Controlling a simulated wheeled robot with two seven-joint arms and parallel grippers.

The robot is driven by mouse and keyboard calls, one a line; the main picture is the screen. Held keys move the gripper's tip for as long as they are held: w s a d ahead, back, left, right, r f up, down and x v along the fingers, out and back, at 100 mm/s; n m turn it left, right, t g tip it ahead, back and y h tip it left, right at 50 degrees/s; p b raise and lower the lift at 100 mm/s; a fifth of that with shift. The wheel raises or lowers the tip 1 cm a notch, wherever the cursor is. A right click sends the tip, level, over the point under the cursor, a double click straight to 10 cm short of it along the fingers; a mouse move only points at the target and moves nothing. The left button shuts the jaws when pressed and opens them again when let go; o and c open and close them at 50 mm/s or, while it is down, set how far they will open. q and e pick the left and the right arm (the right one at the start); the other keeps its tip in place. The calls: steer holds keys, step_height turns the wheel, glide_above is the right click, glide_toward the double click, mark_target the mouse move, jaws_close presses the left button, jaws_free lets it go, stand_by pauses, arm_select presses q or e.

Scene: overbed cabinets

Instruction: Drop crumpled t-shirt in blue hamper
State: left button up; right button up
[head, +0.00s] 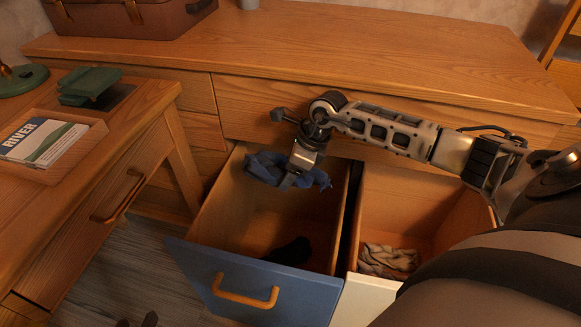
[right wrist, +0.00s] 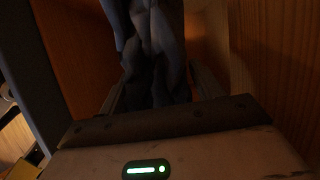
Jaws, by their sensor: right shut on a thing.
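A crumpled blue t-shirt (head: 265,168) hangs from my right gripper (head: 292,180), whose arm comes in from the right in the head view. The jaws are shut on the cloth, above the open blue-fronted hamper (head: 255,285). The shirt spreads to both sides of the jaws, near the hamper's back. In the right wrist view the gripped t-shirt (right wrist: 158,50) shows as dim bluish folds between the fingers. Dark tips at the bottom edge of the head view seem to be my left gripper (head: 137,321); the rest is cut off.
A dark cloth (head: 290,252) lies inside the blue hamper. Beside it, a white-fronted hamper (head: 365,302) holds greyish cloth (head: 388,260). A wooden counter (head: 300,45) is behind. A desk (head: 120,150) at left bears a tray (head: 60,165) with a booklet.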

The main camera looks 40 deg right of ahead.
steer(key=o, duration=1.1)
arm_select(q)
steer(key=shift+w, duration=0.1)
arm_select(e)
steer(key=shift+o, duration=0.2)
steer(key=shift+s+d+r, duration=0.1)
steer(key=shift+d+r, duration=0.05)
steer(key=shift+r, duration=0.25)
steer(key=p+v, duration=0.2)
steer(key=v, duration=0.8)
steer(key=shift+r+p, duration=0.2)
steer(key=shift+p, duration=0.1)
steer(key=shift+d+r, duration=0.1)
steer(key=shift+r, duration=0.15)
steer(key=shift+s+r, duration=0.1)
steer(key=shift+r, duration=0.05)
arm_select(q)
steer(key=shift+a+f+g+y, duration=0.25)
steer(key=shift+f+g, duration=0.1)
steer(key=shift+f, duration=0.15)
steer(key=shift+a+f+g+y, duration=0.15)
steer(key=shift+a+f+g, duration=0.1)
steer(key=shift+f+g, duration=0.15)
